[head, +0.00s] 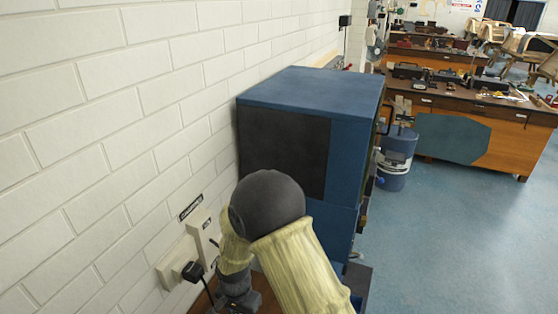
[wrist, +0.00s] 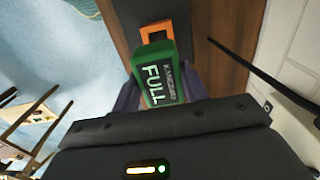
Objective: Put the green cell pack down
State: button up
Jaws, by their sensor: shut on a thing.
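The green cell pack (wrist: 160,79) is in the wrist view, a green block with white "FULL" lettering on a dark label and an orange loop at its far end. My gripper (wrist: 159,92) has its purple fingers on either side of the pack and is shut on it. A brown wooden surface (wrist: 215,75) and a dark grey strip lie behind the pack. I cannot tell whether the pack touches them. In the head view my arm hides the gripper and the pack.
A blue cabinet (head: 310,88) stands against the white brick wall (head: 120,110), close to my arm. A switch box and plug (head: 190,270) are on the wall. A blue bucket (head: 396,160) and wooden workbenches (head: 505,140) stand beyond. Blue floor (head: 450,240) is clear at right.

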notch_tip(320, 180, up, 2)
jog(key=shift+r, duration=0.2)
jog(key=shift+w+d+r, duration=0.1)
jog(key=shift+d+r, duration=0.05)
jog(key=shift+d, duration=0.05)
jog(key=w+d+f+n+b, duration=0.2)
jog(key=w+d+f+b, duration=0.1)
jog(key=d+f, duration=0.6)
jog(key=w+d+f+n+b, duration=0.2)
jog(key=w+d+f+b, duration=0.2)
jog(key=d+f, duration=0.5)
jog(key=d+b, duration=0.1)
jog(key=d, duration=0.6)
jog(key=shift+d+f+n, duration=0.25)
jog(key=shift+n, duration=0.05)
jog(key=shift+r, duration=0.1)
jog(key=a+r+n+p, duration=0.1)
jog(key=a+r+n, duration=0.2)
jog(key=r, duration=1.2)
jog(key=shift+w+a+n, duration=0.2)
jog(key=shift+n, duration=0.1)
jog(key=shift+a+f, duration=0.1)
jog(key=shift+a, duration=0.05)
